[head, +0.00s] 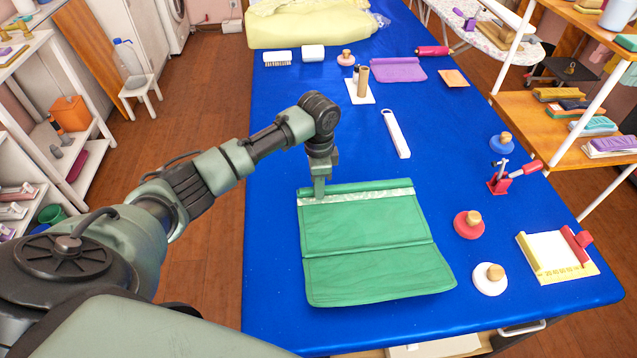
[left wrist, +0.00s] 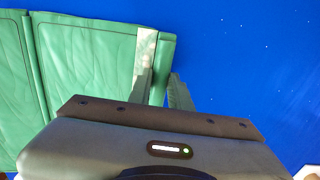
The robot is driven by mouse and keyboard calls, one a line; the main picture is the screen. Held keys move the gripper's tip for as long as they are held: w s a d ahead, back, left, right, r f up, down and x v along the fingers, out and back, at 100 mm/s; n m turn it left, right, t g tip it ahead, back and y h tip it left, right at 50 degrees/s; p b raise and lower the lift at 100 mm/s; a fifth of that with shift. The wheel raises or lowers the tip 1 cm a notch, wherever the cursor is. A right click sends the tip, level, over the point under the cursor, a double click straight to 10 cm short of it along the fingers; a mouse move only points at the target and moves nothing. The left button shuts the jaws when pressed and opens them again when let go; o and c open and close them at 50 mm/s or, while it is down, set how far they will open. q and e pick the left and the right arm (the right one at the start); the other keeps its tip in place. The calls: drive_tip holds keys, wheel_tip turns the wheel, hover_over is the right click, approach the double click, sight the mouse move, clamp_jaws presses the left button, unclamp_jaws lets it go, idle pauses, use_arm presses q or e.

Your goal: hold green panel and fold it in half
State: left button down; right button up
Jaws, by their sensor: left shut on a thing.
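The green panel (head: 365,235) lies on the blue table, with a crease across its middle and a pale strip (head: 375,196) near its far edge. Its far edge is a narrow rolled or folded band. My left gripper (head: 319,192) points down at the far left part of that edge and is shut on it. In the left wrist view the fingers (left wrist: 162,88) stand on either side of the panel's banded edge, and the panel (left wrist: 85,60) spreads to the left. My right gripper is not in view.
The blue table (head: 450,120) is clear right of the panel up to a red round weight (head: 468,224) and a white one (head: 489,279). A white strip tool (head: 397,134), a stand with brown rolls (head: 360,92) and purple cloth (head: 398,70) lie beyond. A red clamp (head: 503,182) is at right.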

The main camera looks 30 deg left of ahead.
use_arm(q)
drive_tip(key=shift+f, duration=0.35)
idle(0.3)
drive_tip(key=c, duration=1.8)
unclamp_jaws()
drive_tip(key=shift+c, duration=0.2)
clamp_jaws()
drive_tip(key=o, duration=0.6)
unclamp_jaws()
drive_tip(key=shift+o, duration=0.2)
drive_tip(key=shift+r, duration=0.15)
